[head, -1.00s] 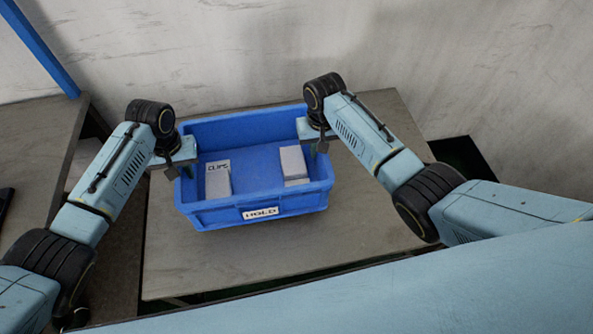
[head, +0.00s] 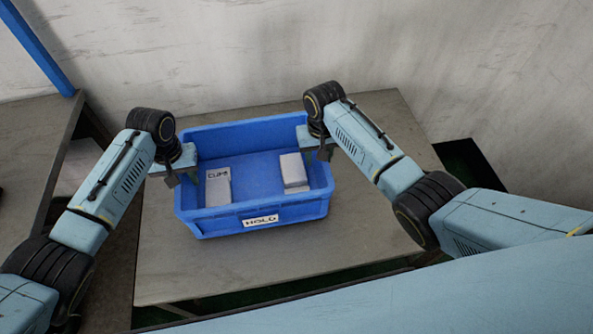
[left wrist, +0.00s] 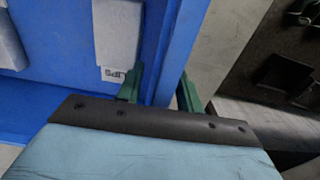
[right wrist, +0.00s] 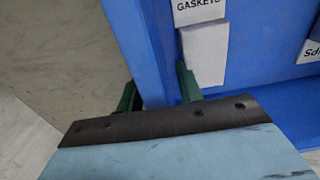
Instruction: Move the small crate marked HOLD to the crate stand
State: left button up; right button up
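The small blue crate (head: 225,222) carries a white HOLD label on its front wall. It is over the grey table; I cannot tell whether it rests there or is slightly raised. My left gripper (head: 172,176) is at the crate's left wall. In the left wrist view its green fingers (left wrist: 160,92) sit close on both sides of that wall. My right gripper (head: 318,150) is at the right wall. In the right wrist view its fingers (right wrist: 158,92) sit close on both sides of that wall. I cannot identify a crate stand.
Inside the crate are a white box marked CLIPS (head: 218,188) and another white box (head: 294,172), marked GASKETS in the right wrist view. The grey table (head: 200,275) is bare in front of the crate. Another table (head: 30,140) stands left, across a gap. A wall is behind.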

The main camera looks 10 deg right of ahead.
pick_arm(q)
notch_tip(320, 180, up, 11)
jog(key=shift+f, duration=0.1)
jog(key=shift+r, duration=0.55)
pick_arm(e)
jog(key=shift+r, duration=0.1)
notch_tip(320, 180, up, 12)
jog(key=shift+f, duration=0.1)
dwell(0.5)
